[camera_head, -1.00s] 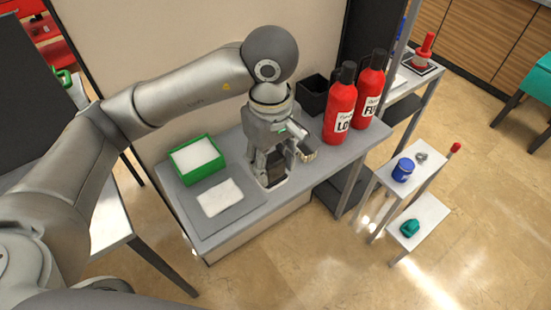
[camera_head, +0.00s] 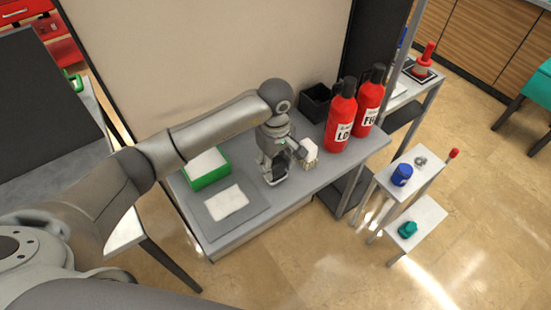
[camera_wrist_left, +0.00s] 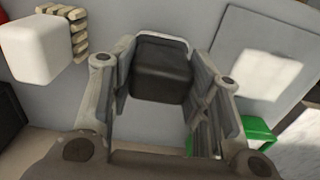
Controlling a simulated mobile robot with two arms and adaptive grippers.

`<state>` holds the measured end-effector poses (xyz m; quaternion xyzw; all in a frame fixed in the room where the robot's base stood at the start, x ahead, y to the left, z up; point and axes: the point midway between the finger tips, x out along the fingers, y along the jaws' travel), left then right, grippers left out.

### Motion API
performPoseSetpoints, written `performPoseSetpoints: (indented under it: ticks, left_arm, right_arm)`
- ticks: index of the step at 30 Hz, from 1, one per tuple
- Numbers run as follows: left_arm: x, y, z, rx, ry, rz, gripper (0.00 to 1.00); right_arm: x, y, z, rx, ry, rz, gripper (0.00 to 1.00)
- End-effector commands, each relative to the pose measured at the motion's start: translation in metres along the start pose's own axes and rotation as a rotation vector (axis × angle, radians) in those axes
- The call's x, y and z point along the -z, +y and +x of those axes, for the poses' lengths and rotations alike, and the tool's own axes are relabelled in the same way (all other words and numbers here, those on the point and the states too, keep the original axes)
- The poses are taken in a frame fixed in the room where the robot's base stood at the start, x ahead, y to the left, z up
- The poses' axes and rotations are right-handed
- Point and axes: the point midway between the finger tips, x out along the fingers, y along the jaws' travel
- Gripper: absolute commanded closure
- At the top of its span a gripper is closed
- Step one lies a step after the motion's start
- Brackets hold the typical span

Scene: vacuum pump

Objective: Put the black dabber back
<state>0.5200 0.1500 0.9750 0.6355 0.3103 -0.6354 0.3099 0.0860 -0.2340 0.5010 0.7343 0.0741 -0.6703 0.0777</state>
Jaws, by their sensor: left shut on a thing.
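The black dabber (camera_wrist_left: 162,72) is a dark block between the fingers of my left gripper (camera_wrist_left: 170,95) in the left wrist view. The gripper is shut on it. In the head view my left gripper (camera_head: 274,170) points down at the grey bench top, and the dabber is mostly hidden by the fingers. A white-rimmed spot (camera_wrist_left: 165,36) on the bench shows just around the dabber's far edge. I cannot tell whether the dabber touches the bench. My right gripper is not in view.
A white block (camera_head: 310,148) in a ridged tan holder stands close to the gripper's right. Two red bottles (camera_head: 341,118) and a black bin (camera_head: 316,100) stand beyond. A green box (camera_head: 208,180) and a grey mat (camera_head: 247,212) with a white cloth (camera_head: 226,203) lie left.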

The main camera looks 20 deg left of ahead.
Motion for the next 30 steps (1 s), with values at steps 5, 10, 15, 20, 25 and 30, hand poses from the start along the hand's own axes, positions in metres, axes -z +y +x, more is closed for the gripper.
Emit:
performPoseSetpoints:
  ticks: [5,10,15,20,25,30]
  left_arm:
    - [0.0,0.0004,0.004,-0.002,0.001,0.0,0.78]
    - [-0.0001,0.0002,0.0049,-0.001,0.001,0.0,0.78]
    - [-0.0003,0.0,0.0072,-0.001,0.0,0.0,0.51]
    - [-0.0003,0.0,0.007,0.0,0.0,0.0,0.34]
    - [-0.0003,0.0,0.0069,0.0,0.0,0.0,0.34]
    - [-0.0004,0.0001,0.0049,-0.001,0.0,0.0,0.34]
  right_arm:
    - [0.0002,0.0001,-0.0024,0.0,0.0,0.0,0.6]
    - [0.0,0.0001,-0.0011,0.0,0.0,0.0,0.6]
    - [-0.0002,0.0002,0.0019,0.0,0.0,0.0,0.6]
    - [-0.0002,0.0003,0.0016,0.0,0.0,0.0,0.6]
    - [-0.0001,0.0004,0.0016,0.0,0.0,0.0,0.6]
    - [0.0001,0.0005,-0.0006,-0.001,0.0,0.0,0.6]
